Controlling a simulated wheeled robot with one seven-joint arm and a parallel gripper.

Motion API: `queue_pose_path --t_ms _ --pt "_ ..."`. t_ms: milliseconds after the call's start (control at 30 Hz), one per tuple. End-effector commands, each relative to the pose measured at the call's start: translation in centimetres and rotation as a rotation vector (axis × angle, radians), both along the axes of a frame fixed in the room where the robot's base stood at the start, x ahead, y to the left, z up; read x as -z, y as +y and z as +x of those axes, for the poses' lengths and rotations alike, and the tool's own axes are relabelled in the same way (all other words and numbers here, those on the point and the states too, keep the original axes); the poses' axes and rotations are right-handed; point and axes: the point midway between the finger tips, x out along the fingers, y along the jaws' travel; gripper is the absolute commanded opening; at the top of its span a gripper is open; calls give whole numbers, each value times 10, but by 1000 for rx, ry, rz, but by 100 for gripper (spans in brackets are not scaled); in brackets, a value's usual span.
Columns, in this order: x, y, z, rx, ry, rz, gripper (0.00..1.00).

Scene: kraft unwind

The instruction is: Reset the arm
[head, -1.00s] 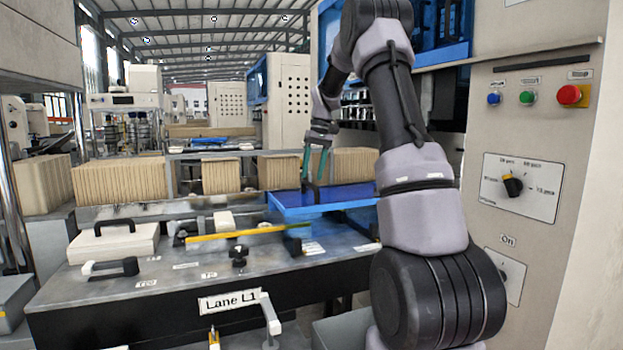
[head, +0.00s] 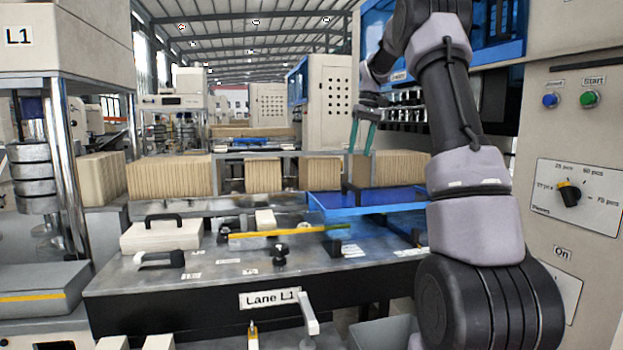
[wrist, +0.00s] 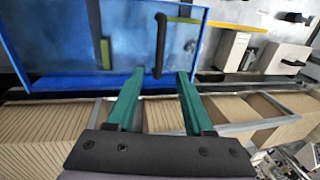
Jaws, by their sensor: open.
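My arm rises on the right of the head view and bends over toward the lane. My gripper (head: 361,134) has two green fingers and hangs above the blue tray-like panel (head: 385,207) at the back of the lane. In the wrist view my gripper (wrist: 158,88) has its fingers spread apart with nothing between them. The blue panel (wrist: 60,40) lies beyond the fingertips there, with a dark upright handle-like bar (wrist: 160,45) between and past them.
Rows of kraft bundles (head: 180,175) stand behind the Lane L1 table (head: 200,272). A white case (head: 160,236), a black knob (head: 280,255) and a yellow bar (head: 285,232) are on it. A control panel (head: 570,200) stands on the right, a press (head: 40,180) on the left.

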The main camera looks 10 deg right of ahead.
Motion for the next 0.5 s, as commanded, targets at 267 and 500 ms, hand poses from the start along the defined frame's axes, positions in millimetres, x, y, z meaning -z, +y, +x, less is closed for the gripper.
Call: queue_pose_path --t_ms 267,500 --pt "-32 25 -42 36 -68 -19 52" --pt "-62 67 -131 128 -204 -29 52"
